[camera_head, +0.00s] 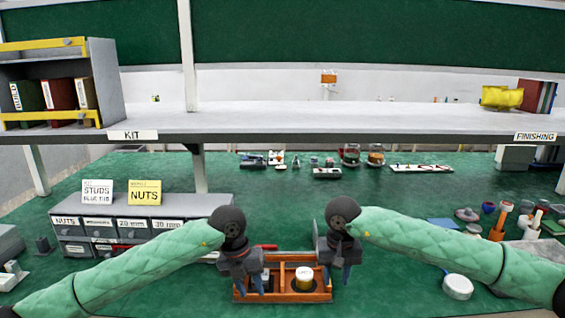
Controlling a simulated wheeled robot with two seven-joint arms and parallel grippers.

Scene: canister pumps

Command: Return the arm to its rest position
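My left gripper (249,284) hangs with its fingers pointing down over the left end of a wooden tray (283,296). My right gripper (337,274) hangs at the tray's right end. Both look open, with gaps between the blue fingertips and nothing seen between them. The tray has compartments. Another small light part (266,274) shows in the left part, partly hidden by my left gripper.
Grey labelled drawers (140,222) stand at the left, with STUDS and NUTS cards on top. A white round container (458,287) lies at the right near my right arm. Small parts and tools line the back and right. A shelf (300,120) spans above the green bench.

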